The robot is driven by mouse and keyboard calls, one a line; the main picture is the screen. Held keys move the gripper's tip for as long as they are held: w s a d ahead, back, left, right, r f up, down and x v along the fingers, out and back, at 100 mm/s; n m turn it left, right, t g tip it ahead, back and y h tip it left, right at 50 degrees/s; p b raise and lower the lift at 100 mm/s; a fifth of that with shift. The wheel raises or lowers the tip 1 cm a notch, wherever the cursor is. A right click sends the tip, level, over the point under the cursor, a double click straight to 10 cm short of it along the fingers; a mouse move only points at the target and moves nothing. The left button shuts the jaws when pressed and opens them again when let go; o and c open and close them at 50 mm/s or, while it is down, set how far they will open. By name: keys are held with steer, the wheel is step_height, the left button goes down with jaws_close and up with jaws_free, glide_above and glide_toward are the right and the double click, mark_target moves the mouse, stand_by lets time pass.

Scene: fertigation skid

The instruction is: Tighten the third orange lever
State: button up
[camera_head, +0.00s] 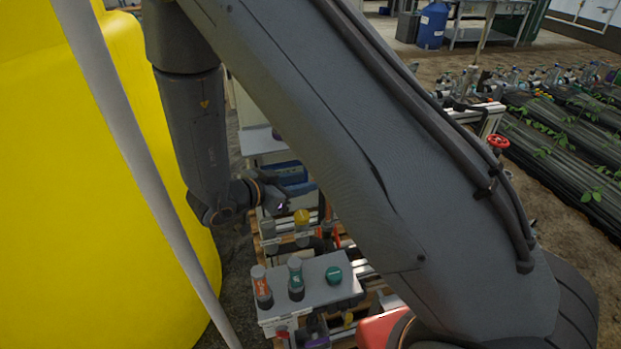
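My arm crosses the middle of the picture and hides much of the skid. My gripper (280,203) is small and dark at the end of the wrist, over the back part of the skid. Its fingers are too small and dark to tell open from shut. A small orange piece (336,240), possibly a lever, shows just left of my arm, below and right of the gripper. I cannot make out a row of orange levers or tell which is third; others may be hidden behind my arm.
A large yellow tank (80,180) fills the left, with a pale pipe (130,150) before it. A grey box (318,285) carries an orange-labelled cylinder (262,287), a green-labelled cylinder (296,279) and a green knob (334,275). A red handwheel (498,141) stands right. Plant rows lie beyond.

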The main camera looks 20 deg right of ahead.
steer(key=x, duration=0.4)
jaws_close()
